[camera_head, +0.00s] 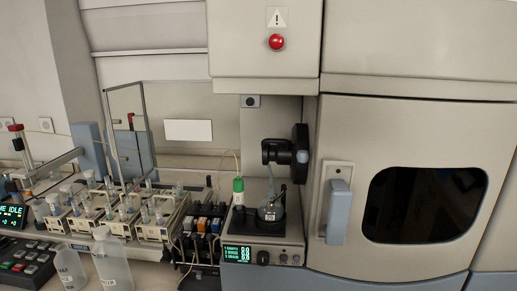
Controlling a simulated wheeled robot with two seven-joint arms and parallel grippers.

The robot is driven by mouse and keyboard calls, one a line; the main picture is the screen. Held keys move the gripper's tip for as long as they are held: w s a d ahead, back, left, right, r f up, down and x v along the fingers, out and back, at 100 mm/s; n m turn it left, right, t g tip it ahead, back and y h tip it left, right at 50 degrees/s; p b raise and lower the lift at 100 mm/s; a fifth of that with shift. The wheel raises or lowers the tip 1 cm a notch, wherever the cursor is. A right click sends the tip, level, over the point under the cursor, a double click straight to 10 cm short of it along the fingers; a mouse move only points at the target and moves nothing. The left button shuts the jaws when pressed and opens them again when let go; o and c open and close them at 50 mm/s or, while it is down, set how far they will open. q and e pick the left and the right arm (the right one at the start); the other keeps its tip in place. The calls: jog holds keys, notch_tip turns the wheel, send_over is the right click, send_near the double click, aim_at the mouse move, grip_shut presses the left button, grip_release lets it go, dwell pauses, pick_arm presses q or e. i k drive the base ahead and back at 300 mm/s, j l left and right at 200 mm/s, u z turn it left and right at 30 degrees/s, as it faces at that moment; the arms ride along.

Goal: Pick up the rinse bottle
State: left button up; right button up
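Two translucent white bottles stand at the bottom left of the head view, in front of the sample racks. The taller bottle (113,262) has a rounded white cap and a small dark label near its base. The shorter bottle (70,268) stands just left of it, with a dark label on its front. Both labels are too small to read, so I cannot tell which is the rinse bottle. The lower ends of both bottles are at or near the picture's bottom edge. Neither of my grippers is in view.
Several sample racks (152,232) with small vials stand behind the bottles. A black keypad (28,262) lies left. A small instrument with a green display (237,254) carries a flask (271,210) and a green-capped tube (238,189). A large cabinet door (350,240) fills the right.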

aim_at(69, 267)
jog(key=u, duration=1.35)
jog(key=j+u, duration=0.25)
jog(key=i+l, duration=0.05)
